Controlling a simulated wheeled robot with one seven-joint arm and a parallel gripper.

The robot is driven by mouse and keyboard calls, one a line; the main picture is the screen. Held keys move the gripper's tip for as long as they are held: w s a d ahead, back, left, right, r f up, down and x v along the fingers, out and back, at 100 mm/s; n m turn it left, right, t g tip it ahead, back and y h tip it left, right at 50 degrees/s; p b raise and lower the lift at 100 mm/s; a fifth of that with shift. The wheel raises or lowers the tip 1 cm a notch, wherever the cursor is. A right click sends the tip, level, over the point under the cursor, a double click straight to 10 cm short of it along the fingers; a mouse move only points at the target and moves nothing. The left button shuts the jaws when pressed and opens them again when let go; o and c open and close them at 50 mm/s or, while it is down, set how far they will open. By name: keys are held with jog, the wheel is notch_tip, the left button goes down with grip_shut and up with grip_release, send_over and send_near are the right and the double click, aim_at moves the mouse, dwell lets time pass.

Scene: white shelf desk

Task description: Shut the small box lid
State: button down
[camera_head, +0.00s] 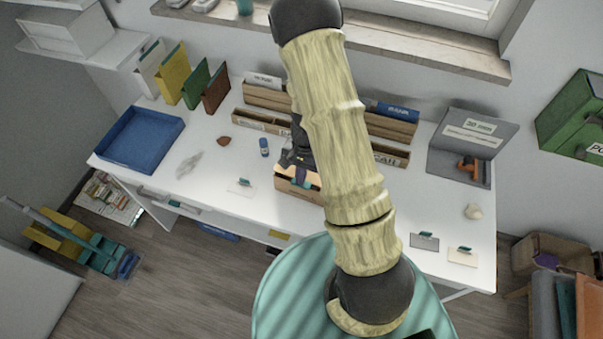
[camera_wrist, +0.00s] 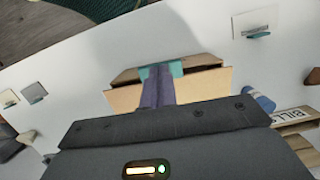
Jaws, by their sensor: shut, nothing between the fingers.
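A small tan box (camera_head: 285,187) stands on the white desk near its front middle, partly hidden behind my arm. In the wrist view the small box (camera_wrist: 122,99) shows a pale panel facing the camera, a darker brown strip beyond it and teal patches at the middle. I cannot tell how far its lid is open. My gripper (camera_wrist: 159,70) is shut and empty, its dark purple fingers reaching over the pale panel at the middle of the box. In the head view my gripper (camera_head: 301,177) is right at the box; contact is unclear.
A blue tray (camera_head: 139,138) and upright folders (camera_head: 172,72) are at the left. Wooden racks (camera_head: 262,123) stand behind the box. A grey case (camera_head: 468,135) with its lid up is at the right.

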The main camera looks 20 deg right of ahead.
jog(key=b+x, duration=0.2)
jog(key=x, duration=0.2)
jog(key=shift+s+a+b, duration=0.1)
jog(key=shift+s+b, duration=0.05)
jog(key=shift+b, duration=0.25)
jog(key=shift+r, duration=0.2)
jog(key=shift+r+p, duration=0.7)
jog(key=shift+p, duration=0.05)
